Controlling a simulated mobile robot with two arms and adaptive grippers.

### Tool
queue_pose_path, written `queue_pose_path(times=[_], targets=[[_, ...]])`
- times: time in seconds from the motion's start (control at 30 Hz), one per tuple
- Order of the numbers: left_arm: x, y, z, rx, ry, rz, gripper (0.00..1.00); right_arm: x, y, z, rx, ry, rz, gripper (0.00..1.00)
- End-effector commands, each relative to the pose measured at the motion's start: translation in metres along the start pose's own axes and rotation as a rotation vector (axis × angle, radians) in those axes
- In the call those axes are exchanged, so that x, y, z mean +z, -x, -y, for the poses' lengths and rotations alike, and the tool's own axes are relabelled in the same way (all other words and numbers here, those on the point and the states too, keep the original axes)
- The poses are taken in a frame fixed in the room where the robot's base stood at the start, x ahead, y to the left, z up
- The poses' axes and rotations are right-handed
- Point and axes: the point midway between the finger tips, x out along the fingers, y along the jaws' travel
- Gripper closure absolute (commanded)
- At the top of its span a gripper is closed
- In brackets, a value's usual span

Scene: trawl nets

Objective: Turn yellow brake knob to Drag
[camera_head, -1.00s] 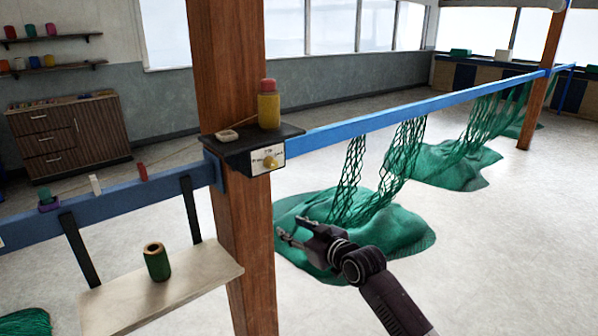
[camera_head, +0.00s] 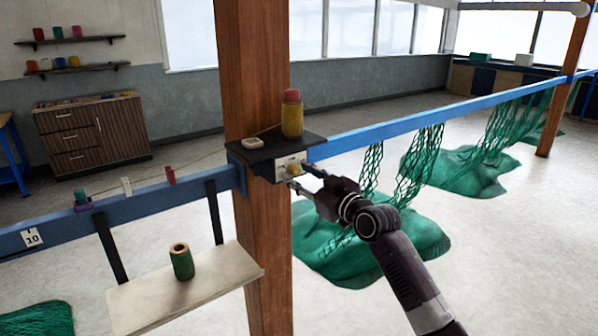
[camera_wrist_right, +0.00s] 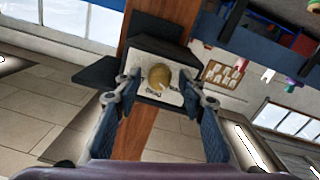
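The yellow brake knob (camera_head: 293,169) sits on a white label plate (camera_head: 283,162) on the front of a black box (camera_head: 262,158) fixed to the wooden post. In the right wrist view the round knob (camera_wrist_right: 159,76) lies between the fingertips, ahead of them; the plate's lettering is too small and tilted to read surely. My right gripper (camera_head: 300,179) is open, its fingers on either side of the knob; I cannot tell whether they touch it. It also shows in the right wrist view (camera_wrist_right: 165,92). My left gripper is not in view.
A yellow spool with a red top (camera_head: 292,114) stands on the black box, beside a small beige piece (camera_head: 252,143). A blue rail (camera_head: 400,125) runs both ways from the post. A pale shelf (camera_head: 150,300) holds a green spool (camera_head: 181,262). Green nets (camera_head: 345,250) hang behind my arm.

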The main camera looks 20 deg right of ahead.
Motion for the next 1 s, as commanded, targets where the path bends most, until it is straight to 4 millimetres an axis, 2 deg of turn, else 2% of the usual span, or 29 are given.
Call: queue_pose_path(times=[0.37,0.7,1.0], targets=[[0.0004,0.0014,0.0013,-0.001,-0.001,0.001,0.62,0.0005,-0.0051,0.0003,0.000,0.000,0.000,0.63],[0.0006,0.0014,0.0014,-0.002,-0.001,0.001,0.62,0.0005,-0.0049,0.0001,0.000,0.000,0.000,1.00],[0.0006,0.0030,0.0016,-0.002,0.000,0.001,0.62,0.0002,-0.0049,-0.0001,0.000,-0.027,0.002,1.00]])
